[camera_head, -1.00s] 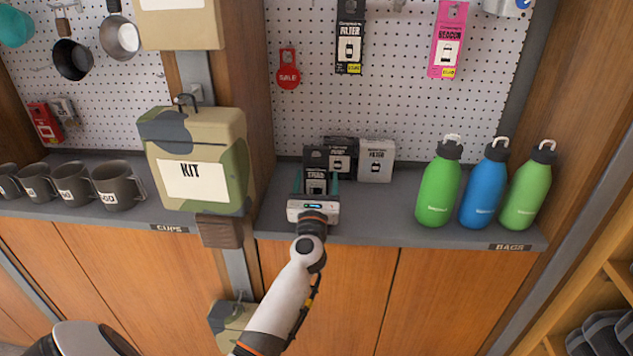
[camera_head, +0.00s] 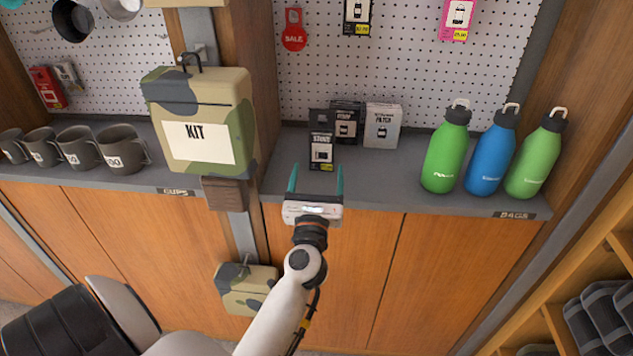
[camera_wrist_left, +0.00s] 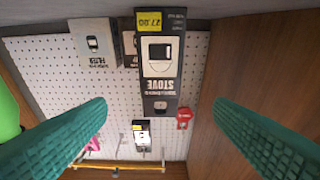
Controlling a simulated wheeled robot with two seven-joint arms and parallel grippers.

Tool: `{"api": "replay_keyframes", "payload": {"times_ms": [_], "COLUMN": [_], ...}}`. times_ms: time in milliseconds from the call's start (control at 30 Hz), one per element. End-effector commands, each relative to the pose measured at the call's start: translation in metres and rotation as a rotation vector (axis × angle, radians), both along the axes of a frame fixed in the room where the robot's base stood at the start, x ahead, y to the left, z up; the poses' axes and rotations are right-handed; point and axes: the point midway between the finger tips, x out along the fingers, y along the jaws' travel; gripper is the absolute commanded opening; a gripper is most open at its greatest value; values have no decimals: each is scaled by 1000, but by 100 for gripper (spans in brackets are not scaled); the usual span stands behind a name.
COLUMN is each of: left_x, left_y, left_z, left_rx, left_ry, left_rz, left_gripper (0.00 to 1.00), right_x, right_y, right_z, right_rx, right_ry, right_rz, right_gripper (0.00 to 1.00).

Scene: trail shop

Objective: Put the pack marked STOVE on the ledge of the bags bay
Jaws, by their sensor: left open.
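The black pack marked STOVE (camera_head: 321,150) stands upright on the grey ledge of the bags bay (camera_head: 390,182), in front of other packs. In the left wrist view the STOVE pack (camera_wrist_left: 160,65) appears upside down, its label readable, between and beyond the fingers. My left gripper (camera_head: 315,182) is open and empty, just in front of the pack and apart from it. Its green fingers also show at both sides of the left wrist view (camera_wrist_left: 160,135). My right gripper is not in view.
A dark pack (camera_head: 347,120) and a pale pack (camera_head: 382,126) stand behind. Green and blue bottles (camera_head: 490,153) stand to the right. A camouflage KIT box (camera_head: 200,122) hangs on the post at left. Mugs (camera_head: 121,150) line the cups ledge. The ledge between packs and bottles is clear.

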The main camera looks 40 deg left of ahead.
Motion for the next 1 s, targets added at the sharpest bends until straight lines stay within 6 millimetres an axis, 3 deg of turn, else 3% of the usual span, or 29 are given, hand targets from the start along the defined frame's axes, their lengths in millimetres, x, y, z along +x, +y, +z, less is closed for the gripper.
{"api": "replay_keyframes", "payload": {"times_ms": [200, 467, 567, 667, 767, 867, 900, 1000], "left_x": [-14, -14, -9, -1, 6, 5, -1, -28], "left_y": [-8, -12, -26, -57, -99, -138, -147, -159], "left_z": [0, -1, -7, -26, -68, -159, -199, -297], "left_rx": [0, 38, 225, 595, 1091, 1598, 1734, 1999], "left_ry": [0, 17, 98, 247, 428, 623, 685, 807], "left_rz": [1, 0, -3, -13, -47, -159, -219, -399], "left_gripper": [76, 76, 76, 76, 76, 76, 76, 76], "right_x": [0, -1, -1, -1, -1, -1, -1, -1], "right_y": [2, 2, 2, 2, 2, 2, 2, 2], "right_z": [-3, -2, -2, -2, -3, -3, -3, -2], "right_rx": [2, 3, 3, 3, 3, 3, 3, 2], "right_ry": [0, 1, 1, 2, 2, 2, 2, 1], "right_rz": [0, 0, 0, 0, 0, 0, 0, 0], "right_gripper": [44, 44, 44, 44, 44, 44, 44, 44]}}
